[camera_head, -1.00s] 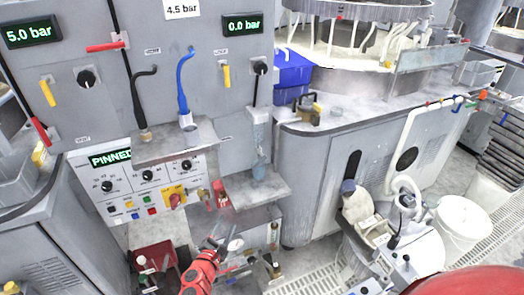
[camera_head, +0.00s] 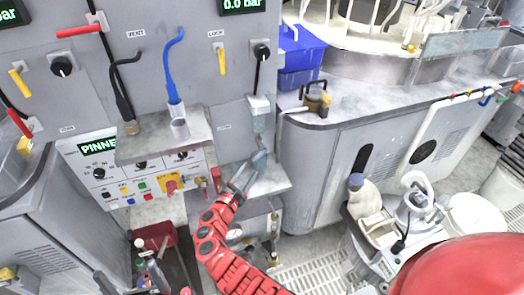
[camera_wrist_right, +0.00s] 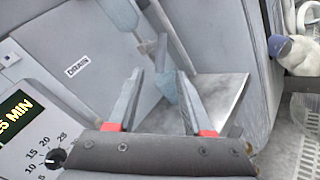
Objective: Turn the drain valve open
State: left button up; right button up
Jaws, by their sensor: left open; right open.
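A "DRAIN" label (camera_wrist_right: 83,67) sits on the grey panel in the right wrist view. Right of it is a small fitting with a bluish grey, worn lever (camera_wrist_right: 167,85), which looks like the drain valve. The lever also shows in the head view (camera_head: 260,160), below a greyish sight tube (camera_head: 260,124). My right gripper (camera_head: 246,178) is open and empty, just in front of the lever. In the right wrist view the lever appears between its two fingers (camera_wrist_right: 157,100); contact cannot be told.
A grey shelf (camera_head: 270,180) lies just below and behind the lever. A red box (camera_head: 155,235) stands low to the left. A white machine (camera_head: 412,215) stands on the floor.

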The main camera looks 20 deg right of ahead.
aim_at(260, 155)
jog(key=b+x, duration=0.5)
jog(key=x, duration=0.7)
jog(key=shift+f, duration=0.1)
grip_shut()
